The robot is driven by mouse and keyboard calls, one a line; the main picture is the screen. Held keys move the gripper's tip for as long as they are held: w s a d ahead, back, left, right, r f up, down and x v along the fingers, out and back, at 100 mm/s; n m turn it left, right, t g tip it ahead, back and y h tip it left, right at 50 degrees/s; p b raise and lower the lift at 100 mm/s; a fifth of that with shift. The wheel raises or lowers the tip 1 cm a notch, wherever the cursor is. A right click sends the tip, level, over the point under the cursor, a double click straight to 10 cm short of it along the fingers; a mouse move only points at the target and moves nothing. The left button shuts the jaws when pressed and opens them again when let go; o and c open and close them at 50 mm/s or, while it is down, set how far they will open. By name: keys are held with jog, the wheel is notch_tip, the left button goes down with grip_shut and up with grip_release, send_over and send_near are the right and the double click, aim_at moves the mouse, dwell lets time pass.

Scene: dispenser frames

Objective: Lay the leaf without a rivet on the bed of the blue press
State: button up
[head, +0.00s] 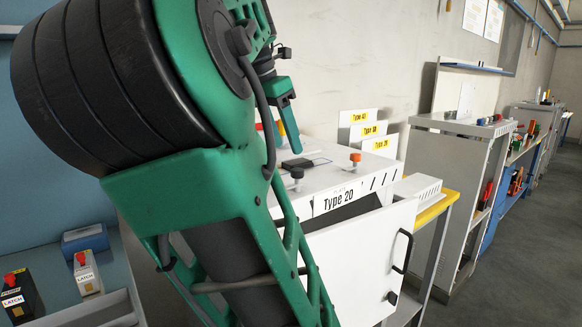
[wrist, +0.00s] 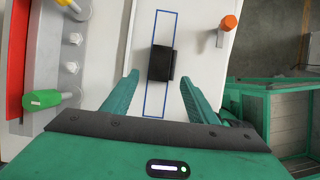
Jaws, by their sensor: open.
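My gripper (wrist: 159,79) is open. In the wrist view its two green fingers reach over a white top, one to each side of a small black block (wrist: 160,62), with gaps between. The block lies across a blue outlined rectangle (wrist: 149,108) on that top. In the head view a dark piece (head: 297,164) lies on the white cabinet top, near a green finger (head: 287,118) of my gripper. I cannot tell whether the block is a leaf, and no rivet shows on it. I cannot make out a blue press for certain in either view.
The white cabinet (head: 335,205) reads "Type 20", with cards behind it. An orange knob (wrist: 230,22) and a green knob (wrist: 42,98) flank the outline. A green crate (wrist: 295,110) stands lower right. The aisle floor (head: 500,270) is clear.

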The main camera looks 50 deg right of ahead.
aim_at(294, 162)
jog(key=shift+d+x, duration=0.15)
jog(key=shift+x, duration=1.1)
jog(key=shift+d+x, duration=0.15)
jog(key=shift+x, duration=1.15)
jog(key=shift+w+r, duration=0.1)
jog(key=c, duration=1.3)
jog(key=shift+r, duration=0.1)
jog(key=shift+r, duration=0.5)
jog(key=r, duration=0.3)
jog(key=shift+a+r, duration=0.1)
jog(key=shift+a, duration=0.1)
jog(key=a+r, duration=0.6)
jog(key=a, duration=0.5)
jog(key=shift+a+r, duration=0.15)
jog(key=shift+r, duration=0.15)
